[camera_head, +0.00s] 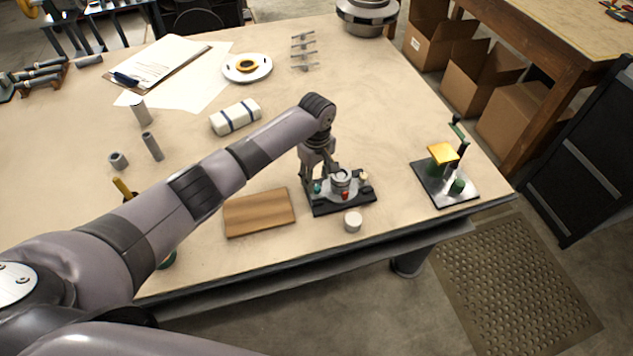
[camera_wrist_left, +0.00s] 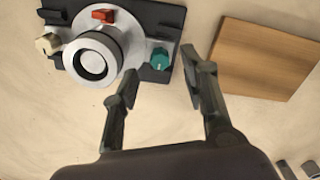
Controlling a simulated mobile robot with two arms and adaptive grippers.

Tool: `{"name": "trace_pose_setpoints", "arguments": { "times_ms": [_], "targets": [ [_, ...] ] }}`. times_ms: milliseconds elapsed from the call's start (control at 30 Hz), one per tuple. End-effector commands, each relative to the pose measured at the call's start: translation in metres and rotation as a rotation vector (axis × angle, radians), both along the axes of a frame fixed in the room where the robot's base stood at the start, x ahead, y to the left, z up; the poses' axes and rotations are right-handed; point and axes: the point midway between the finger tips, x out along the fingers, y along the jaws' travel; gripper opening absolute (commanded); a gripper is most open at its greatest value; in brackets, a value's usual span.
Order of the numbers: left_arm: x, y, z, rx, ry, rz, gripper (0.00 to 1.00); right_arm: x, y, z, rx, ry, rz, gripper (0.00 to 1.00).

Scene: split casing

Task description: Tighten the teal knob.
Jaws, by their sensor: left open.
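The teal knob (camera_wrist_left: 160,58) sits on the grey casing beside its round central ring (camera_wrist_left: 93,61), on a dark base plate (camera_wrist_left: 165,20). In the head view the teal knob (camera_head: 317,188) is at the casing's left side. My left gripper (camera_wrist_left: 160,82) is open and empty; the teal knob shows beyond the space between its fingertips, in the left wrist view. Whether a finger touches the knob cannot be told. In the head view the gripper (camera_head: 318,180) comes down at the casing's back left. A red knob (camera_wrist_left: 104,15) and a cream knob (camera_wrist_left: 47,43) are also on the casing. My right gripper is not seen.
A wooden board (camera_head: 259,213) lies left of the casing. A white round cap (camera_head: 353,221) lies in front of it, near the table edge. A fixture with a yellow block (camera_head: 443,153) stands to the right. A striped roll (camera_head: 235,117) lies behind. The table between casing and fixture is clear.

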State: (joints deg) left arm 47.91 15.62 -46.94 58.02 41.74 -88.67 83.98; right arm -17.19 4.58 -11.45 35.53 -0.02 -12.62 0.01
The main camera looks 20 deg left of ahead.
Motion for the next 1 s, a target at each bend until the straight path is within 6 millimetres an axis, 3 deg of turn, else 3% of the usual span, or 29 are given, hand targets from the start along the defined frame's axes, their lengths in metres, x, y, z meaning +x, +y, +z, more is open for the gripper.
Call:
{"name": "trace_pose_setpoints", "arguments": {
  "times_ms": [233, 600, 1000],
  "targets": [
    [0.000, 0.000, -0.030, -0.001, 0.001, 0.000, 0.41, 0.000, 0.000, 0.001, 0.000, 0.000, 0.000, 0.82],
    [0.000, 0.000, -0.036, -0.001, -0.001, -0.001, 0.41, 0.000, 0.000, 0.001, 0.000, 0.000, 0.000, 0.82],
    [0.000, 0.000, -0.036, -0.001, -0.001, 0.000, 0.14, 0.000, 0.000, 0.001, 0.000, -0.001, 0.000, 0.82]
  ]
}}
